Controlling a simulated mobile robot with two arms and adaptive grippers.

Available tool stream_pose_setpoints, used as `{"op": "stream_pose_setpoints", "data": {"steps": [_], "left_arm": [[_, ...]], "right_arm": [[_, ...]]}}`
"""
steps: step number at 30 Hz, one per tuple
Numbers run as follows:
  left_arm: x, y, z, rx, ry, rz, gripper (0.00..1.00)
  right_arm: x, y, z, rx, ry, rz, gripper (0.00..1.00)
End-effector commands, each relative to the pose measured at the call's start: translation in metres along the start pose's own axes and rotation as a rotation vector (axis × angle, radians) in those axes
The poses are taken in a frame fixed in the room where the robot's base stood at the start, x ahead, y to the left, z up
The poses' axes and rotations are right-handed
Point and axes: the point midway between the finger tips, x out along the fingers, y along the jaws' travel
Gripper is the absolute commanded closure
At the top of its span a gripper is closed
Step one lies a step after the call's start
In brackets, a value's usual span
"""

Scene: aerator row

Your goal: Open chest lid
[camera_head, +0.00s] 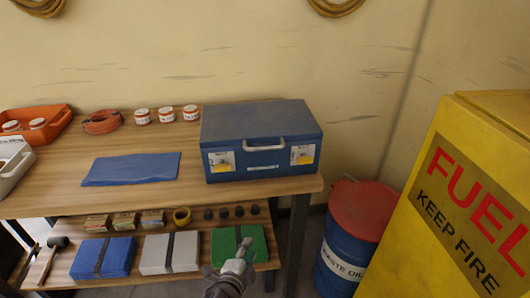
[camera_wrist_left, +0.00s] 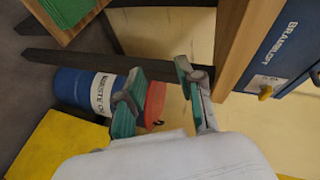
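The blue chest (camera_head: 262,150) stands at the right end of the wooden workbench. Its lid (camera_head: 258,120) is down, with a pale handle (camera_head: 264,147) on the front and a yellow-and-white latch on each side of it. In the left wrist view part of the chest (camera_wrist_left: 283,45) shows at the upper right, with a yellow latch piece. My left gripper (camera_head: 243,253) is low in front of the bench, below the chest and in front of the green box. In the left wrist view its fingers (camera_wrist_left: 160,75) are apart with nothing between them. My right gripper is not in view.
A blue mat (camera_head: 131,169) lies left of the chest, with several jars and a cable coil behind. The lower shelf holds boxes, including a green one (camera_head: 225,243). A blue drum with a red lid (camera_head: 365,210) and a yellow fuel cabinet (camera_head: 440,230) stand at the right.

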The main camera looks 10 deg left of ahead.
Motion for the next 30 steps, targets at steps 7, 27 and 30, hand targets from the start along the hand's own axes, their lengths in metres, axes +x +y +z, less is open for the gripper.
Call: {"op": "stream_pose_setpoints", "data": {"steps": [7, 27, 30], "left_arm": [[-0.049, -0.178, -0.064, 0.293, 0.045, -0.409, 0.63], [0.011, -0.258, -0.085, 0.350, 0.033, -0.499, 0.63], [0.026, -0.265, -0.087, 0.349, 0.034, -0.499, 0.63]], "right_arm": [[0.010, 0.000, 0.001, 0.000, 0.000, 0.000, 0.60], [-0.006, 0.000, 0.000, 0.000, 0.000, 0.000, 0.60], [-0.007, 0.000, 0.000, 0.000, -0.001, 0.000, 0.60]]}}
